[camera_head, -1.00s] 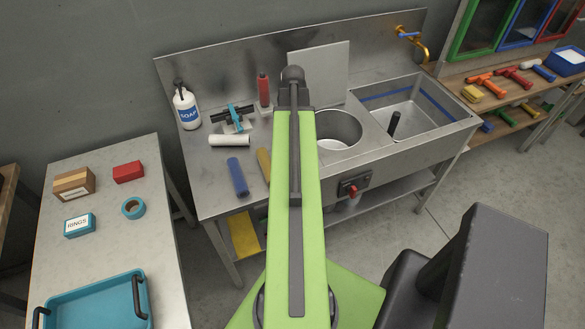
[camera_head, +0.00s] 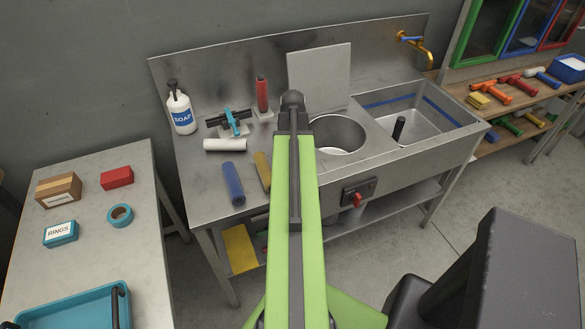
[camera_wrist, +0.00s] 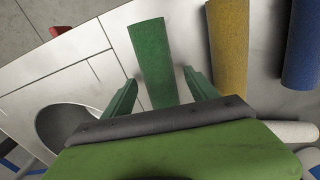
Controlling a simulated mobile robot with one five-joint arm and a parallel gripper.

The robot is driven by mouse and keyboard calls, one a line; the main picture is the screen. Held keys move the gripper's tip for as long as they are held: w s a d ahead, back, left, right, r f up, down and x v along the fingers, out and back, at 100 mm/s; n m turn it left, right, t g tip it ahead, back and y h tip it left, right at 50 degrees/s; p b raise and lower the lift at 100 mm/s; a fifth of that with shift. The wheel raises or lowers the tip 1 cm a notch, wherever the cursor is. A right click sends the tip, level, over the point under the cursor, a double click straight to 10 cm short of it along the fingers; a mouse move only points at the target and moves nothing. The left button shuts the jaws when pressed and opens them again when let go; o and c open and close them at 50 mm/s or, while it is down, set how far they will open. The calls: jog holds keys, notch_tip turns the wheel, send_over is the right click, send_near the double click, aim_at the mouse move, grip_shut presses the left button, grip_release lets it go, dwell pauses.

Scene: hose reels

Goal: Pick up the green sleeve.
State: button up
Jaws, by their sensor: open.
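The green sleeve (camera_wrist: 152,62) lies on the steel counter in the wrist view, upper middle. My gripper (camera_wrist: 160,77) is open, with one finger on each side of the sleeve's near end in that picture. I cannot tell whether the fingers are level with the sleeve or above it, and its near end is hidden by my gripper. In the head view my arm covers the green sleeve and my fingers. A yellow sleeve (camera_wrist: 230,45) lies just right of the right finger, and a blue sleeve (camera_wrist: 302,45) is farther right.
The sink counter also holds a white roll (camera_head: 225,145), a soap bottle (camera_head: 180,108), a black-and-blue fitting (camera_head: 230,121), a red bottle (camera_head: 262,94) and a round basin (camera_head: 338,134). A side table (camera_head: 95,245) stands left, and a tool shelf (camera_head: 500,95) at far right.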

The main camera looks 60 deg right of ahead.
grip_shut()
dwell(0.3)
